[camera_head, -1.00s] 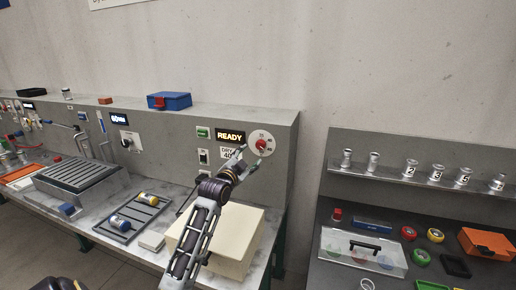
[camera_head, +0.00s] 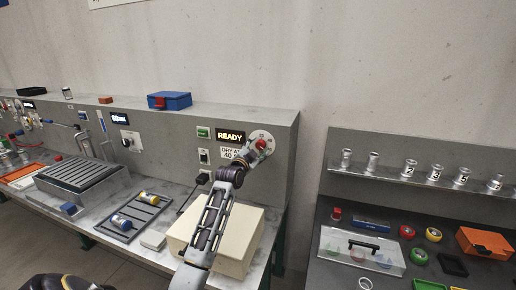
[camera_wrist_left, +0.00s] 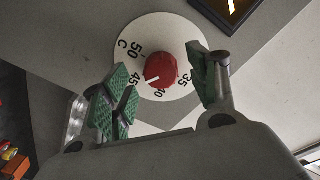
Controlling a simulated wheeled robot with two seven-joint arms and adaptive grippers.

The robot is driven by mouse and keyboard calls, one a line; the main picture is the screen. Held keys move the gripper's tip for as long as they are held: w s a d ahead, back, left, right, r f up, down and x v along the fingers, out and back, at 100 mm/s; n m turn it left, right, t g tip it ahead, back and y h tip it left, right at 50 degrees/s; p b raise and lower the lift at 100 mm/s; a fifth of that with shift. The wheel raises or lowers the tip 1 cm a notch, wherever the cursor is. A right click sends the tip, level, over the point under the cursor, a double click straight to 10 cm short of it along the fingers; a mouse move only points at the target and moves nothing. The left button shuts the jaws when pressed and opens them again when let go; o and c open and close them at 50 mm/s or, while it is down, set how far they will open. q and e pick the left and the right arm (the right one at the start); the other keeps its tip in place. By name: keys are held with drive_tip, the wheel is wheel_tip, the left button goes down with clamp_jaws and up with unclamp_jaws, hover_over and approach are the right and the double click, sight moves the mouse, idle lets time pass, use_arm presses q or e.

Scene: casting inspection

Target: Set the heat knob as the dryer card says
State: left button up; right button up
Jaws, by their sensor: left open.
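The red heat knob (camera_head: 261,144) sits in the middle of a round white dial (camera_head: 271,136) on the grey panel. In the left wrist view the knob (camera_wrist_left: 161,69) has a white pointer line, which appears to lie between the 45 and 40 marks. The dryer card (camera_head: 229,153) beside the dial reads "DRY AT" and 40, its right end partly covered. My left gripper (camera_head: 249,156) is open at the dial's lower left. In the left wrist view its green-padded fingers (camera_wrist_left: 163,80) are spread on either side of the knob; contact cannot be told.
A lit READY display (camera_head: 230,136) is left of the dial. A cream box (camera_head: 238,240) stands on the bench below my left arm. A shelf unit (camera_head: 400,180) stands to the right.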

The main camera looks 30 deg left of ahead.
use_arm(q)
drive_tip(key=shift+w+a, duration=0.15)
drive_tip(key=shift+w, duration=0.6)
drive_tip(key=shift+c, duration=0.2)
drive_tip(key=c, duration=1)
